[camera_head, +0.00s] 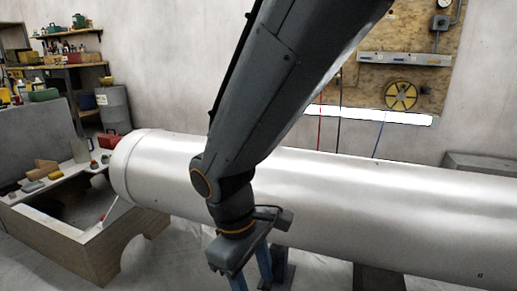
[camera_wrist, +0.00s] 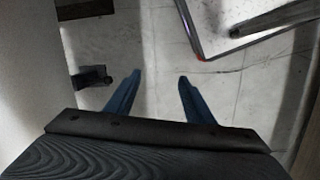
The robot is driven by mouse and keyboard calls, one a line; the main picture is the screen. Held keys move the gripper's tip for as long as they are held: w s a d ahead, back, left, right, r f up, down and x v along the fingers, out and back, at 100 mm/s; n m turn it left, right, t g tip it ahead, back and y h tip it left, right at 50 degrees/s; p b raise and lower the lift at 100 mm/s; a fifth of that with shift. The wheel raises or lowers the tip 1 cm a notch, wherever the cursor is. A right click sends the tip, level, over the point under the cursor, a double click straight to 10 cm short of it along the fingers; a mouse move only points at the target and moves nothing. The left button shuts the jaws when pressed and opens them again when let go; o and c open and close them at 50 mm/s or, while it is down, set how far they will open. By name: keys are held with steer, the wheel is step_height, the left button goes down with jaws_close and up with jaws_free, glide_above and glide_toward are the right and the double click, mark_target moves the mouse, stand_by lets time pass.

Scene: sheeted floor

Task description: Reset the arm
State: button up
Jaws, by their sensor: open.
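My arm reaches down from the top of the head view, in front of a large white cylinder. My gripper (camera_head: 252,272) hangs at its lower end with its blue fingers pointing down, partly cut off by the bottom edge. In the wrist view my gripper (camera_wrist: 159,77) has its two blue fingers well apart, with only bare pale floor between them. It is open and holds nothing.
The long white cylinder (camera_head: 400,205) lies across the view behind my gripper. A wooden-sided bench (camera_head: 110,248) with small items stands at left. Shelves, a grey drum (camera_head: 113,108) and a wall board (camera_head: 395,25) are farther back. Sheeted floor (camera_head: 185,255) shows between.

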steer(key=s+r+m+y, duration=0.4)
steer(key=s+r+m, duration=0.1)
steer(key=s+m, duration=0.15)
steer(key=d+r+m+h+p, duration=0.1)
steer(key=d+r+m+p, duration=0.1)
steer(key=d+r+p, duration=0.8)
steer(key=s+d+r+m+p, duration=0.1)
steer(key=d+r+m+p, duration=0.2)
steer(key=d+r+p, duration=0.7)
steer(key=shift+r+h+p, duration=0.4)
steer(key=shift+r+p, duration=2.7)
steer(key=shift+p, duration=3.35)
